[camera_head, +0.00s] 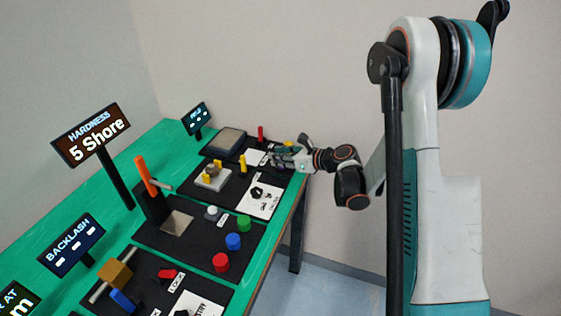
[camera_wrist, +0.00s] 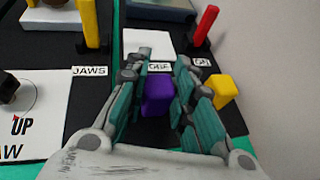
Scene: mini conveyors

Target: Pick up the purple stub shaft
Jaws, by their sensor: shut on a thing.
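The purple stub shaft (camera_wrist: 158,94) shows in the wrist view between the two fingers of my gripper (camera_wrist: 160,75), near the black mat. My gripper is shut on it, with a finger on its left and a finger on its right. Its lower part is hidden, and I cannot tell whether it touches the mat. In the head view my gripper (camera_head: 279,156) reaches over the far right end of the bench; the purple shaft cannot be made out there.
A yellow block (camera_wrist: 222,91) stands just right of my right finger. A red post (camera_wrist: 205,26) by the ON label and a yellow post (camera_wrist: 90,23) by the JAWS label stand beyond. A white plate (camera_wrist: 148,43) lies ahead. Green, blue and red cylinders (camera_head: 233,241) stand nearer on the bench.

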